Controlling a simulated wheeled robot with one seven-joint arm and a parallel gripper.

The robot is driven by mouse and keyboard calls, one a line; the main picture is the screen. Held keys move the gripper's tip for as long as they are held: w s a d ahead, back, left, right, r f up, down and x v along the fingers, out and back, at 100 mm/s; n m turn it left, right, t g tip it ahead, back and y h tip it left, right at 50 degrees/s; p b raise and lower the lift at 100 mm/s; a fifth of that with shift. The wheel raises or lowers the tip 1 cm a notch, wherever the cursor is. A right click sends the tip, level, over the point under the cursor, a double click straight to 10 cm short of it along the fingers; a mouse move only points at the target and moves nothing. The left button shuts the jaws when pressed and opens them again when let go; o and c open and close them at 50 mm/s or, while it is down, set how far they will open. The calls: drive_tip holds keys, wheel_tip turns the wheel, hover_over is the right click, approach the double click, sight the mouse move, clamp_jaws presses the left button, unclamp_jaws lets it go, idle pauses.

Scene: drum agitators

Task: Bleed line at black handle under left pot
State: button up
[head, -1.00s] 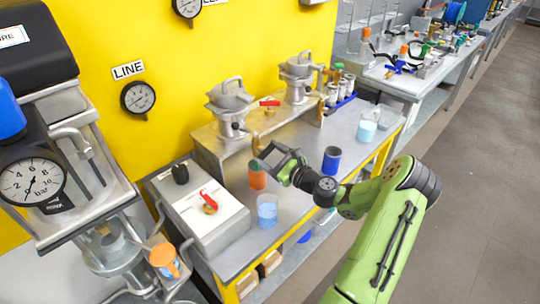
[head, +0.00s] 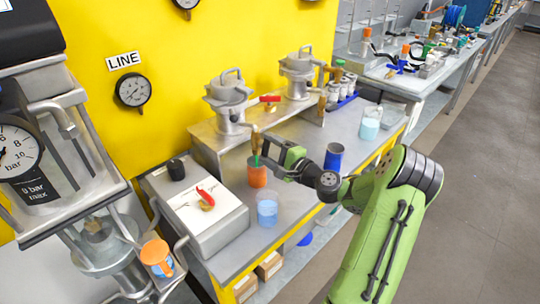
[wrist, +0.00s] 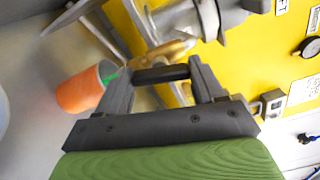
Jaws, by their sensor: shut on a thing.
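The left pot (head: 228,95) is a metal vessel on a raised shelf before the yellow wall. Below it a brass tap (head: 256,139) points down; it also shows in the wrist view (wrist: 166,52). The black handle (wrist: 161,74) lies between my fingers beside the brass tap. My gripper (head: 270,152) is shut on this handle; its fingers partly hide it in the head view. An orange cup (head: 257,175) stands below the tap. A thin green streak (head: 256,160) runs between tap and cup, and shows at the cup's mouth in the wrist view (wrist: 110,75).
A clear beaker of blue liquid (head: 267,208) and a dark blue can (head: 333,157) stand near my gripper. A white box with a red-handled valve (head: 205,198) is at left. A second pot (head: 297,72) stands right of the left pot.

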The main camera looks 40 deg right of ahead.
drive_tip(key=shift+f+n+b, duration=0.1)
drive_tip(key=shift+n+b, duration=0.95)
drive_tip(key=shift+n, duration=0.45)
drive_tip(key=o, duration=1)
drive_tip(key=shift+o, duration=0.2)
drive_tip(key=s+d+p, duration=0.1)
drive_tip(key=s+d, duration=0.1)
drive_tip(key=s, duration=1.3)
drive_tip(key=shift+s, duration=0.3)
drive_tip(key=shift+d, duration=0.1)
